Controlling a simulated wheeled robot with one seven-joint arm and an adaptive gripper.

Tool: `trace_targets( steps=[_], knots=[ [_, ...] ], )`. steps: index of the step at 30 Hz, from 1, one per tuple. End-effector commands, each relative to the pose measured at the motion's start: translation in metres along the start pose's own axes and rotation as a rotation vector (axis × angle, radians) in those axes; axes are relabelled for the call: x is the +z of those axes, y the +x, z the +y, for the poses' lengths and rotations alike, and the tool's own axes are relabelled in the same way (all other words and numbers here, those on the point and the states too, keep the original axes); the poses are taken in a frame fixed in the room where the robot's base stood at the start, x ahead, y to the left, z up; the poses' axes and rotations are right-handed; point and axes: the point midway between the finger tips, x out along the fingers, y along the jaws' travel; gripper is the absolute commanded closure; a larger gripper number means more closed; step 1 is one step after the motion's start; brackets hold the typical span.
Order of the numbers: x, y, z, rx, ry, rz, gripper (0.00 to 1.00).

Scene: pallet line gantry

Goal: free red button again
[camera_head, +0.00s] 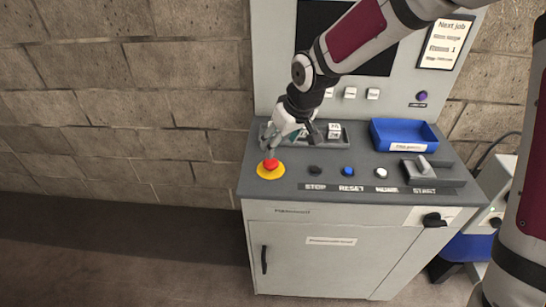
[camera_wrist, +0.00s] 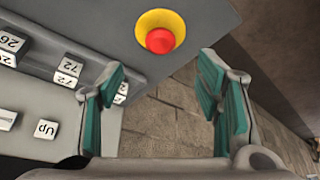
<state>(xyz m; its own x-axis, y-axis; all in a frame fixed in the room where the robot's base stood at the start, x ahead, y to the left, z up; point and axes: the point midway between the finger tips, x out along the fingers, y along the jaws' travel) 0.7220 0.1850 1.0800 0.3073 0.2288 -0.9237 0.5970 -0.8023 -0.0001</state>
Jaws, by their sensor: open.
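The red mushroom button (camera_head: 271,164) stands on a yellow disc (camera_head: 264,174) at the front left corner of the grey console top. In the wrist view the red button (camera_wrist: 160,41) and its yellow surround (camera_wrist: 144,24) show whole, beyond the fingertips and a little above the middle of the gap. My gripper (camera_head: 271,146) is just behind and above the button in the head view. Its teal-lined fingers (camera_wrist: 162,85) are apart with nothing between them.
The console (camera_head: 300,191) carries black, blue (camera_head: 348,171) and white (camera_head: 381,173) buttons, a START lever (camera_head: 421,163) and a blue tray (camera_head: 404,148). A rack of numbered blocks (camera_wrist: 65,72) lies beside my gripper. A screen panel stands behind; a brick wall (camera_head: 130,110) is at left.

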Motion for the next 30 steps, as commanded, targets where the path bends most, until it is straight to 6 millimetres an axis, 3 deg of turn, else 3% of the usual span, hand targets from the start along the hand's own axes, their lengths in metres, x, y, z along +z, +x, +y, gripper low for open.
trace_targets(
  steps=[6, 13, 19, 28, 30],
  knots=[
    [0.001, 0.045, -0.001, -0.002, -0.002, -0.004, 0.41],
    [0.001, 0.081, -0.001, 0.000, 0.000, -0.003, 0.41],
    [0.000, 0.094, 0.000, 0.001, 0.001, -0.001, 0.41],
    [0.000, 0.096, 0.000, 0.002, 0.000, -0.001, 0.41],
    [0.000, 0.096, 0.000, 0.002, 0.000, -0.001, 0.55]
  ],
)
